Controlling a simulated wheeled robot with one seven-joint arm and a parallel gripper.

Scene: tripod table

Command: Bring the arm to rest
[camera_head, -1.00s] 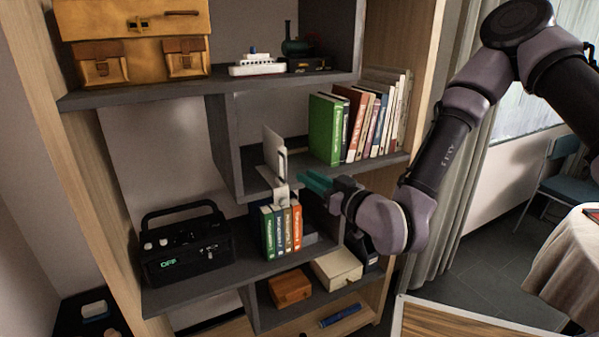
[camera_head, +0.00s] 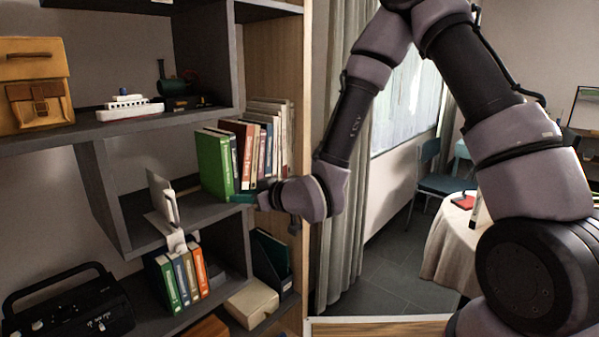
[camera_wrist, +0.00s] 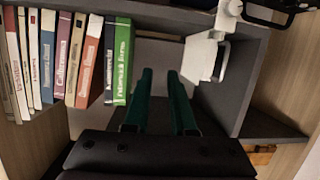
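My gripper (camera_head: 240,198) is at the front of the middle shelf, below the row of upright books. In the wrist view my gripper (camera_wrist: 160,75) shows two green fingers with a gap between them and nothing held. My arm is bent, rising from the gripper to a high elbow and down to the right. In the wrist view the fingers point at an empty stretch of shelf between the green book (camera_wrist: 122,62) and a white stand-like object (camera_wrist: 205,52).
The shelf unit (camera_head: 110,195) fills the left, with a green book (camera_head: 214,165) and several others, a white stand (camera_head: 160,200), a toy ship (camera_head: 130,107) and a black radio (camera_head: 65,305). A curtain (camera_head: 345,220) and a round table (camera_head: 455,240) stand to the right.

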